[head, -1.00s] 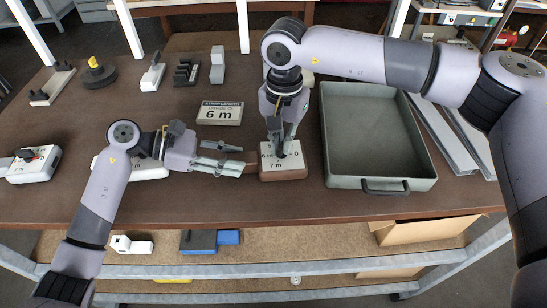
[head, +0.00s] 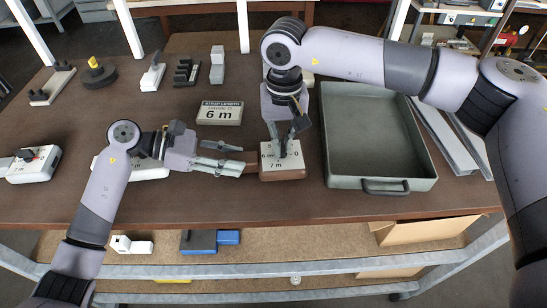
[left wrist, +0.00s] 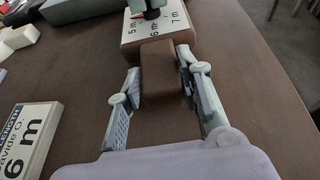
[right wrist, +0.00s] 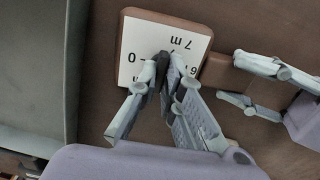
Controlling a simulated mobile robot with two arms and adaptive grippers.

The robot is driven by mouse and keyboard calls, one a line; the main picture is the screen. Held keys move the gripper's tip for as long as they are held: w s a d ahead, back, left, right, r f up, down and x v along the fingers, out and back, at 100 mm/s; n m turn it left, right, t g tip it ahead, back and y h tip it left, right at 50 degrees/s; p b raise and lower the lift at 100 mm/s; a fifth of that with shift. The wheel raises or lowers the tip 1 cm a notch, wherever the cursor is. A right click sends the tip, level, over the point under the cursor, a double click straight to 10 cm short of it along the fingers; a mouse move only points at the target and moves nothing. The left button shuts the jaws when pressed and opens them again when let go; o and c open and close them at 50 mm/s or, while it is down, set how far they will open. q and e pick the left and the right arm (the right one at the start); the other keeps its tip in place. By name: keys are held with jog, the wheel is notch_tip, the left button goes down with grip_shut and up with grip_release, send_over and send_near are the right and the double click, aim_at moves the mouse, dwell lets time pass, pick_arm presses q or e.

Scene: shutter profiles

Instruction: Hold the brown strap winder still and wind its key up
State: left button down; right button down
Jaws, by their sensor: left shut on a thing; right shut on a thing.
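The brown strap winder (head: 283,175) lies on the table, a brown block with a white dial plate (right wrist: 140,35) printed 7 m, 6 m and 0. Its brown tab (left wrist: 160,78) sticks out at the left in the head view. My left gripper (head: 243,160) is shut on this tab, one finger on each side; the left wrist view shows it close up. My right gripper (head: 283,153) points down over the dial, shut on the dark key (right wrist: 164,72). Its fingers hide most of the key, so the exact dial reading is unclear.
A sign (head: 220,113) reading strap length 6 m stands behind the winder. A grey-green tray (head: 428,178) is close on the right, with metal profiles (head: 445,135) beyond. A white box (head: 33,165) sits far left; another white box (head: 150,172) is partly under my left arm.

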aim_at(282, 144)
jog(key=n, duration=0.6)
dwell(0.5)
jog(key=c, duration=1.8)
grip_release()
jog(key=shift+o, duration=0.2)
jog(key=shift+r, duration=3)
